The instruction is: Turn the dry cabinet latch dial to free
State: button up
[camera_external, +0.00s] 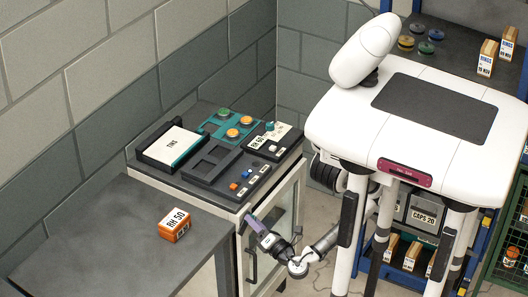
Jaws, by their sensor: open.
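The dry cabinet (290,201) stands against the wall corner, with a pale frame, a glazed front door and a dark top. A dark upright handle (251,262) shows on its front. My gripper (245,222) is at the cabinet's upper front corner, close to the front face. It is open, and I see nothing between its fingers, though it is small here. I cannot make out the latch dial; my gripper and wrist cover part of the front where they are. I cannot tell whether my fingers touch the cabinet.
An orange RH 50 box (174,226) sits on the grey bench (110,235), otherwise clear. Shelving stands behind me.

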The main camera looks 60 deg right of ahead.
jog(key=s+a+f+n+t+y+b, duration=0.1)
jog(key=s+f+n+b, duration=0.15)
jog(key=s, duration=0.35)
jog(key=s+a+f+n+t+y+b, duration=0.1)
jog(key=s+f+n+b, duration=0.2)
jog(key=s, duration=0.4)
jog(key=w+a+r+m+g+h+b, duration=0.1)
jog(key=w+a+r+m+g+h, duration=0.2)
jog(key=w+a+r+m+h, duration=0.55)
jog(key=w+a+r+m+g+h+b, duration=0.25)
jog(key=a+m, duration=0.25)
jog(key=m, duration=0.8)
jog(key=w+d+r+m+g+b, duration=0.1)
jog(key=w+d+r+m+g, duration=0.1)
jog(key=m, duration=0.6)
jog(key=w+d+r+m+g+y+b, duration=0.1)
jog(key=w+d+r+m+g+b, duration=0.1)
jog(key=d+r+m+g, duration=0.3)
jog(key=w+d+r+m+g+y+b, duration=0.1)
jog(key=w+d+r+m+g+b, duration=0.1)
jog(key=r+m+g, duration=0.4)
jog(key=shift+w+d+m+g, duration=0.9)
jog(key=shift+m+g, duration=0.95)
jog(key=shift+m, duration=1.55)
